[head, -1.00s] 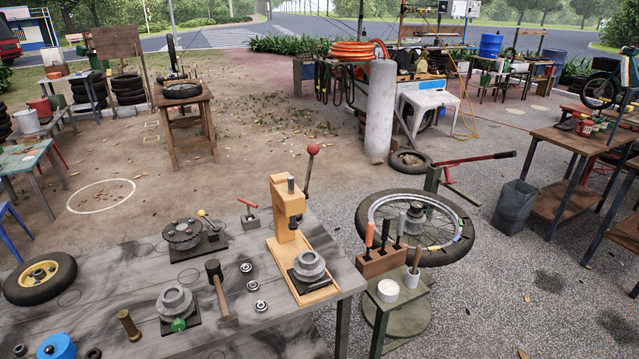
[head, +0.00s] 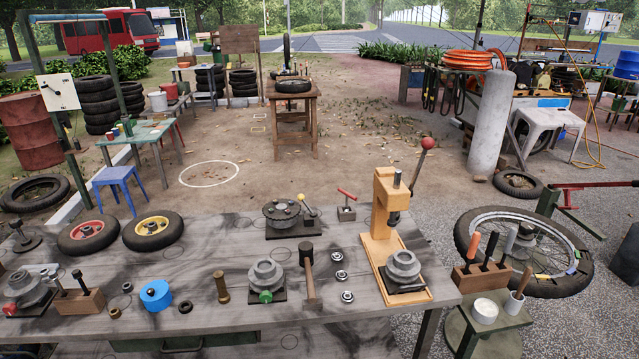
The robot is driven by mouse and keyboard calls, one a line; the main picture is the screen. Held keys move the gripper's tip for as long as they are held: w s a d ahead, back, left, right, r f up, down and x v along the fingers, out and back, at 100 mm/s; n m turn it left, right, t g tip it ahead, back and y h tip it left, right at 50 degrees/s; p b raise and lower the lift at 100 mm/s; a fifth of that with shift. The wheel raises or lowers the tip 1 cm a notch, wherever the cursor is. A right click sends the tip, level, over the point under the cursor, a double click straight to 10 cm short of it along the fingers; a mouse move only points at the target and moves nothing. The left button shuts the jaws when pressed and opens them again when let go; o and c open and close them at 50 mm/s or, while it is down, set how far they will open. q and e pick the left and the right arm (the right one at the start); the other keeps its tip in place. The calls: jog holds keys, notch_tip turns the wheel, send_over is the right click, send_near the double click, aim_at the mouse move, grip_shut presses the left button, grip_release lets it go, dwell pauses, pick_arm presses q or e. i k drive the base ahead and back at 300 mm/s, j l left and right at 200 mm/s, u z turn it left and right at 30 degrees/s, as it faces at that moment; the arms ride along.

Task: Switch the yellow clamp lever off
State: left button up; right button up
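A clamp fixture (head: 281,211) with a dark round toothed disc on a black base plate sits toward the back middle of the grey workbench (head: 230,240). A short lever with a yellow knob (head: 301,197) stands at its right side, tilted up and to the left. Just right of it is a small block with a red-handled lever (head: 346,200). Neither of my grippers shows in the head view.
An orange press (head: 381,215) with a red-knobbed lever stands right of the clamp. A hammer (head: 308,270), a blue tin (head: 155,295) and two small wheels (head: 152,230) lie on the bench. Bare bench lies between the wheels and the clamp.

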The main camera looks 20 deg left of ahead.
aim_at(301, 197)
jog(key=k+j+u, duration=0.15)
jog(key=j, duration=0.4)
jog(key=j+u, duration=0.15)
jog(key=j, duration=0.45)
jog(key=i+l+u, duration=0.15)
jog(key=l+u, duration=0.35)
jog(key=l, duration=0.2)
jog(key=l+u, duration=0.5)
jog(key=l, duration=0.2)
jog(key=i, duration=0.05)
